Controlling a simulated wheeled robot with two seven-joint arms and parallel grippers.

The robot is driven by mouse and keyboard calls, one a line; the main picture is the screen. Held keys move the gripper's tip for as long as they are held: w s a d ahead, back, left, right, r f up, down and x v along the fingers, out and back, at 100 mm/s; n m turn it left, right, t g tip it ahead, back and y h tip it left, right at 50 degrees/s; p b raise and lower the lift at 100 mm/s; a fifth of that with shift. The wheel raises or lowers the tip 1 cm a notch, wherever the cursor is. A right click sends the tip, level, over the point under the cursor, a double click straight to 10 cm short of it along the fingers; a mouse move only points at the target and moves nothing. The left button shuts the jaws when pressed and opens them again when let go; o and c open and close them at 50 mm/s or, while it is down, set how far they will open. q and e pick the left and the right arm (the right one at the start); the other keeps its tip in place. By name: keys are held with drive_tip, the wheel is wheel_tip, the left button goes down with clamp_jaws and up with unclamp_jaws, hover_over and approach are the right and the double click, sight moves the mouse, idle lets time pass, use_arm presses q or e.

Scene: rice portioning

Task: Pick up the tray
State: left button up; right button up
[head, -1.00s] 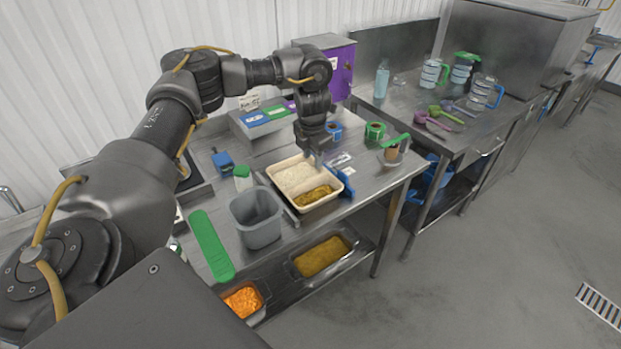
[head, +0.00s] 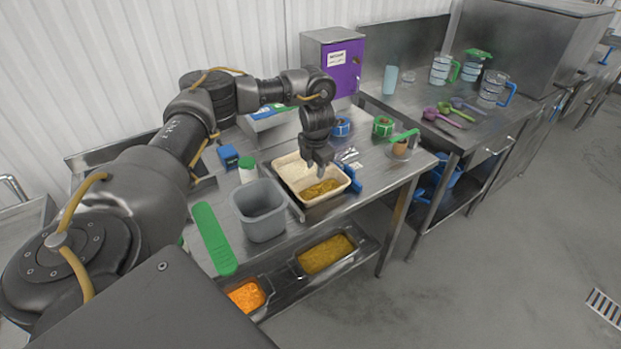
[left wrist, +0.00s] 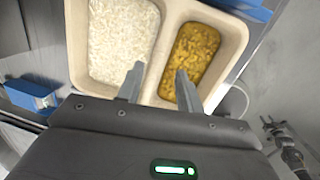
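A cream two-compartment tray (head: 338,188) sits on the steel table in the head view, with white rice in one compartment and a yellow-brown food in the other. The same tray (left wrist: 240,40) fills the upper part of the left wrist view. My left gripper (head: 319,172) points down over the tray. In the left wrist view its two fingers (left wrist: 158,85) are apart, over the divider side of the tray, with nothing between them that I can tell is held. Whether the fingertips touch the tray is unclear. My right gripper is not in view.
A grey bin (head: 259,212) stands just left of the tray. A blue piece (head: 354,178) lies at the tray's right end. Pans of food sit on the lower shelf, including a yellow one (head: 326,254). The floor to the right is clear.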

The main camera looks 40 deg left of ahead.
sight(314, 175)
use_arm(q)
drive_tip(key=f, duration=0.2)
drive_tip(key=f+p, duration=0.1)
drive_tip(key=shift+a+f+p, duration=0.3)
drive_tip(key=shift+a+f, duration=0.05)
drive_tip(key=shift+w+f, duration=0.15)
drive_tip(key=shift+f, duration=0.35)
drive_tip(key=c, duration=0.8)
